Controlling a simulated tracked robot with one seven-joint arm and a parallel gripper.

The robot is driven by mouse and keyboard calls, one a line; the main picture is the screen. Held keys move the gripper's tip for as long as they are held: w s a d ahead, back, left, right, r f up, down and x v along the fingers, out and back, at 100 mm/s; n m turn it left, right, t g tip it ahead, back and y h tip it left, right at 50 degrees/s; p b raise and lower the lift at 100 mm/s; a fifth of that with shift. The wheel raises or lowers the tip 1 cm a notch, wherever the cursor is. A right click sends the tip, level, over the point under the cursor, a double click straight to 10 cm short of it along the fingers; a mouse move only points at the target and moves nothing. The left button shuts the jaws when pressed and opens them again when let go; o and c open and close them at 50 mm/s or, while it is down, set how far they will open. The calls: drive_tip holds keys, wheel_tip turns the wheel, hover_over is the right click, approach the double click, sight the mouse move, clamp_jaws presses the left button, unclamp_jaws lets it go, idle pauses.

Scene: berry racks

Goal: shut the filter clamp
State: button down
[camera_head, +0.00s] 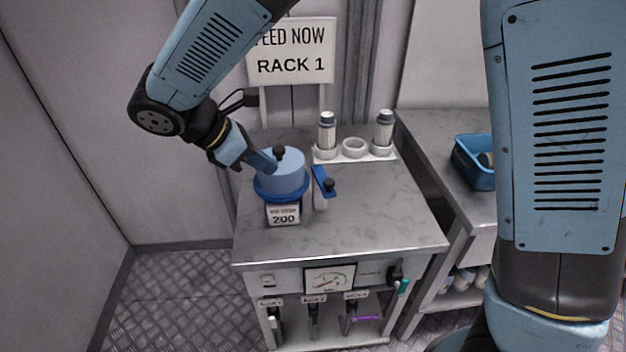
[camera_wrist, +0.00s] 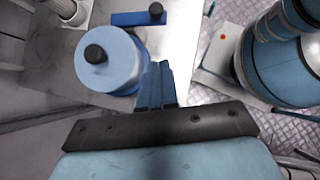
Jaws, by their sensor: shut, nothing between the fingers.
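The filter housing (camera_head: 284,170) is a pale blue round drum with a black knob on top and a darker blue ring low down. It stands upright on the cabinet top and also shows in the wrist view (camera_wrist: 115,78). The clamp is a blue lever (camera_head: 319,175) with a black knob, on a pale post just right of the housing. Its arm lies beside the drum, not across it; it also shows in the wrist view (camera_wrist: 130,19). My gripper (camera_head: 270,163) is shut and empty at the drum's left side; its fingers show in the wrist view (camera_wrist: 158,75). I cannot tell whether they touch it.
A white holder (camera_head: 354,158) behind the housing carries two filter cartridges (camera_head: 327,130) (camera_head: 383,131) with an empty ring between. A "200" label stands before the housing. A blue basket (camera_head: 474,161) sits on the right counter. The cabinet top (camera_head: 370,225) is clear at front right.

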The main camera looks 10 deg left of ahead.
drive_tip(key=shift+f, duration=0.1)
approach(326, 189)
wheel_tip(326, 189, down, 3)
drive_tip(key=shift+w+d+f, duration=0.2)
drive_tip(key=shift+w+d, duration=0.2)
drive_tip(key=shift+d, duration=0.25)
drive_tip(key=shift+w+d+f, duration=0.25)
drive_tip(key=shift+w+d, duration=0.15)
drive_tip(key=shift+d, duration=0.3)
drive_tip(key=shift+d, duration=0.1)
drive_tip(key=shift+s, duration=0.1)
